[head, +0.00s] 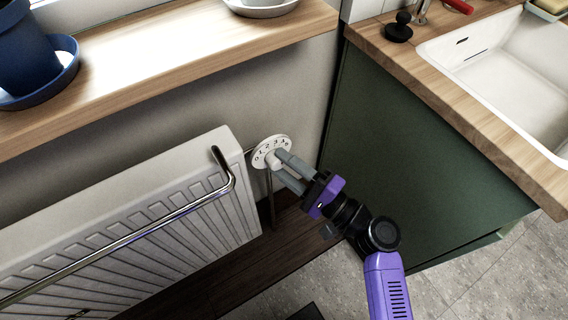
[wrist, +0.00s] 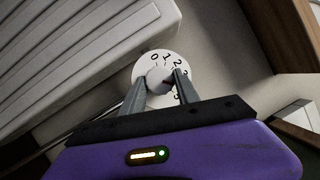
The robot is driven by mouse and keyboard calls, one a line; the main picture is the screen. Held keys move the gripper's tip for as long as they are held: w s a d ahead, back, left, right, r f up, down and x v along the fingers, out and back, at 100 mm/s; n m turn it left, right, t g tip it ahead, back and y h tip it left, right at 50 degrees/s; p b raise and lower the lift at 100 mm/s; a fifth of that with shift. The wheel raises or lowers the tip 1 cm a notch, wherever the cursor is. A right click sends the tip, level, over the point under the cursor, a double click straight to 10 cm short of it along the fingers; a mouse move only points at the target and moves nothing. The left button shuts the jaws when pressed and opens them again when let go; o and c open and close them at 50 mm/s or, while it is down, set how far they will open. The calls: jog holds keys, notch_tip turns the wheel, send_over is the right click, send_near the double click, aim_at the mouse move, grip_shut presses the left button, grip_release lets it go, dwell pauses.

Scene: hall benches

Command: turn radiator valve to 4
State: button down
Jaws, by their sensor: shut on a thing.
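The radiator valve has a round white dial plate (head: 262,148) with dark numbers from 0 upward, at the right end of the radiator. It also shows in the wrist view (wrist: 149,62), where 0, 1 and 2 read clearly and the higher numbers are partly hidden by a finger. A pale knob (wrist: 158,76) stands at the dial's middle. My gripper (head: 277,161) is shut on this knob, with one grey finger on each side of it, as the wrist view (wrist: 158,86) also shows. A small dark reddish mark shows beside the right finger; I cannot tell which number the knob points to.
The white radiator (head: 120,215) with a chrome rail (head: 130,236) lies left of the valve. A wooden sill (head: 170,50) with a blue pot (head: 28,50) runs above. A green cabinet (head: 410,150) with a wooden top and white sink (head: 510,75) stands close on the right.

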jog(key=c, duration=0.9)
grip_release()
jog(key=v, duration=0.7)
jog(key=shift+s+d+p, duration=0.25)
jog(key=shift+d+p, duration=0.05)
jog(key=shift+p, duration=0.1)
jog(key=shift+w+f, duration=0.1)
jog(key=shift+f, duration=0.05)
